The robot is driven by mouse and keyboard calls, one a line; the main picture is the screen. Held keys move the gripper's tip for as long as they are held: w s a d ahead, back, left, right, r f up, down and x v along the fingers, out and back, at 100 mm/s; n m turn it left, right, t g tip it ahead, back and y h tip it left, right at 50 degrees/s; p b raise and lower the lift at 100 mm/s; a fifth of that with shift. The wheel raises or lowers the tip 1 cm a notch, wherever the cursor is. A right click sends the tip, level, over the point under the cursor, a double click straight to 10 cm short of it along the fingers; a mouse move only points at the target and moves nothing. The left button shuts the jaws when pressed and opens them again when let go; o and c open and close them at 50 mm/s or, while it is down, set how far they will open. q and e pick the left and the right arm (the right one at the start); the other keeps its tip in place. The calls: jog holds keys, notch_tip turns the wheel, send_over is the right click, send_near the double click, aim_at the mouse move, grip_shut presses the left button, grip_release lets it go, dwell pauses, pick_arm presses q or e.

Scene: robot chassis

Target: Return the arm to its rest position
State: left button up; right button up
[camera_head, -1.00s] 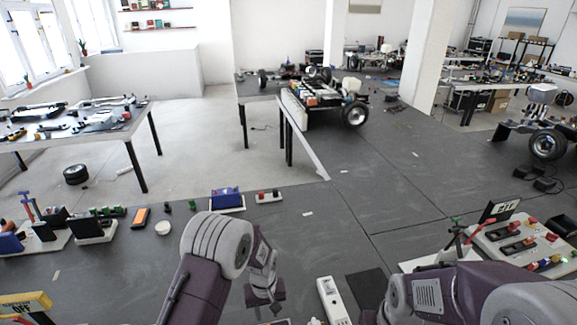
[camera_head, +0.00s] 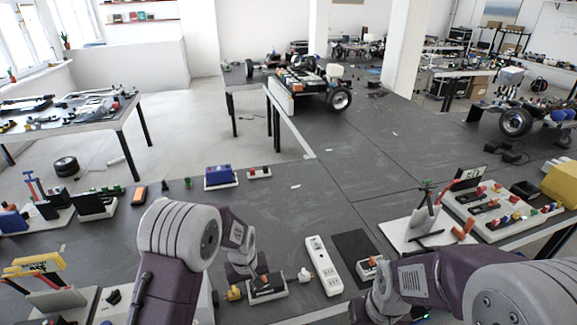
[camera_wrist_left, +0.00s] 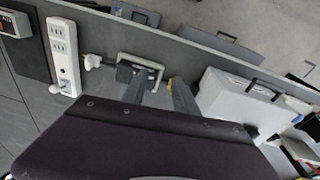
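My left arm comes in from the lower left in the head view. Its gripper (camera_head: 262,284) points down at the table over a small dark module with a light base (camera_head: 268,292). In the left wrist view the two fingers (camera_wrist_left: 160,92) stand apart with a gap between them. The module (camera_wrist_left: 125,72) shows just beyond them, and nothing is clearly held. Whether the fingers touch it I cannot tell. My right arm crosses the lower right of the head view, and its fingertips do not show.
A white power strip (camera_head: 323,266) and white plug (camera_head: 305,276) lie to the right of the left gripper. A dark mat (camera_head: 352,246) lies beyond. Boards with connectors (camera_head: 492,214) stand at right. The table's middle (camera_head: 300,205) is largely clear.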

pick_arm(q)
jog(key=s+a+r+t+b, duration=0.1)
jog(key=s+a+r+b, duration=0.3)
jog(key=s+a+r, duration=0.15)
jog(key=s+a+f+m+g, duration=0.1)
jog(key=s+m, duration=0.2)
jog(key=s, duration=0.8)
jog(key=shift+s+f+m, duration=0.25)
jog(key=shift+m, duration=0.15)
